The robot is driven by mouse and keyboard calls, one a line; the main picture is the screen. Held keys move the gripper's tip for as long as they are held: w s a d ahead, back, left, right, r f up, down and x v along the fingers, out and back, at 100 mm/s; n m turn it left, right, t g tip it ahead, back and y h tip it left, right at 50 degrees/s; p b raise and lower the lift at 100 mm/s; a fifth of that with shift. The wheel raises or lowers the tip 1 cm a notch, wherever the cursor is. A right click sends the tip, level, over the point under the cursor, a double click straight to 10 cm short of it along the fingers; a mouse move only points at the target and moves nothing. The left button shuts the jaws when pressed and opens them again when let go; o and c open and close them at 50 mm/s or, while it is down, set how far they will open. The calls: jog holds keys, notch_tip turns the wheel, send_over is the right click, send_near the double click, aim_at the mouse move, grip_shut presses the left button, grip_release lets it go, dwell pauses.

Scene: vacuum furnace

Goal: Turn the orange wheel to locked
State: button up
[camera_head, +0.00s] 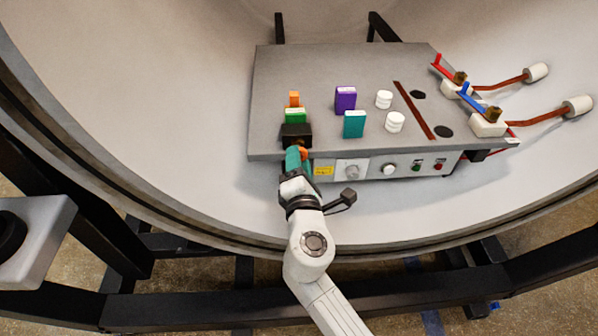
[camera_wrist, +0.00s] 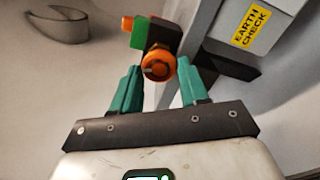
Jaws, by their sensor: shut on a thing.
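The orange wheel (camera_wrist: 158,64) is round, with a darker mark across its face, in the middle of the wrist view. It sits on the front of a black block (camera_head: 296,131) at the left front corner of the grey unit. My gripper (camera_wrist: 157,78) has its two teal fingers on either side of the wheel, shut on it. In the head view my gripper (camera_head: 297,155) hides most of the wheel, and only an orange edge (camera_head: 304,153) shows. I cannot read any locked marking.
A green block (camera_head: 296,115) and a small orange piece (camera_head: 294,98) stand behind the black block. Purple (camera_head: 345,98) and teal (camera_head: 354,123) blocks and white cylinders (camera_head: 395,121) stand on the grey unit (camera_head: 285,70). Red (camera_head: 448,72) and blue (camera_head: 475,98) levers are at right.

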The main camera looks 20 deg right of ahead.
jog(key=shift+f+m+b, duration=0.1)
jog(key=shift+m+b, duration=1.15)
jog(key=shift+m, duration=0.45)
jog(key=o, duration=1.1)
jog(key=shift+c, duration=0.2)
jog(key=v, duration=1)
jog(key=shift+s+b, duration=0.35)
jog(key=shift+s, duration=0.05)
jog(key=shift+a, duration=0.1)
